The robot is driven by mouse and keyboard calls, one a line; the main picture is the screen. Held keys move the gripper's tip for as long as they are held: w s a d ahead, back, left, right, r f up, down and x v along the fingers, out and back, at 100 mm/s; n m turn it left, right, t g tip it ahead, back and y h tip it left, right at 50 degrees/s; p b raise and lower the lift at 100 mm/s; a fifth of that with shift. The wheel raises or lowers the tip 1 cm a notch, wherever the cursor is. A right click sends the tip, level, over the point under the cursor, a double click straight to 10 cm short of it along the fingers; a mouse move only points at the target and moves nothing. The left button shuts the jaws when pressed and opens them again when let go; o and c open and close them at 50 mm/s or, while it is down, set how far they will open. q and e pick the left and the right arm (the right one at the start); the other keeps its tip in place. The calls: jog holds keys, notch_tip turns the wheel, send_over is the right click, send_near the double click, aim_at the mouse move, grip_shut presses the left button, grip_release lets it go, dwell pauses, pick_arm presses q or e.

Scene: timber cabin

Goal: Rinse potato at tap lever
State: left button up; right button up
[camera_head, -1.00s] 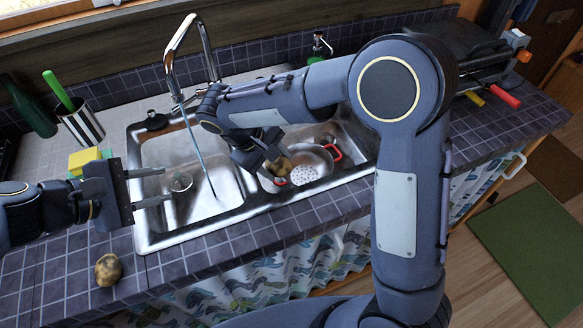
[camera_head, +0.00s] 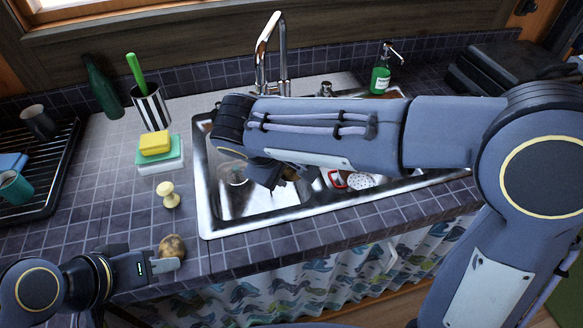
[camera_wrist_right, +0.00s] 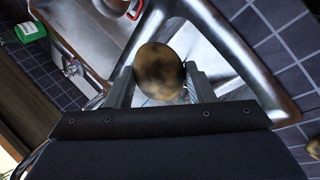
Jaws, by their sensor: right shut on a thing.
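A brown potato (camera_wrist_right: 160,75) is held between the fingers of my right gripper (camera_wrist_right: 160,88) in the right wrist view, above the sink's metal. In the head view my right gripper (camera_head: 283,181) is over the sink (camera_head: 207,215), and my forearm largely hides it and the potato. The chrome tap (camera_head: 283,62) stands behind the sink. A tap lever (camera_head: 325,89) shows right of it; the spout's lower end and any stream are hidden. A second potato (camera_head: 172,246) lies on the counter's front, right beside the fingertips of my left gripper (camera_head: 165,266), whose opening is unclear.
A dish rack (camera_head: 50,195) is far left, a soap bottle (camera_head: 381,78) behind right. A red-handled colander (camera_head: 362,181) sits in the right basin.

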jog(key=w+a+f+p, duration=0.2)
jog(key=w+a, duration=0.3)
jog(key=w, duration=0.6)
jog(key=shift+w+f+p, duration=0.15)
jog(key=shift+f+p, duration=0.1)
jog(key=shift+p, duration=0.5)
jog(key=shift+d, duration=0.15)
jog(key=shift+w+d, duration=0.2)
jog(key=shift+d, duration=0.25)
jog(key=shift+a, duration=0.1)
jog(key=shift+s+a, duration=0.2)
jog(key=shift+a, duration=0.3)
jog(key=shift+d, duration=0.15)
jog(key=shift+w+d, duration=0.25)
jog(key=shift+d, duration=0.15)
jog(key=shift+s+a, duration=0.1)
jog(key=shift+a, duration=0.05)
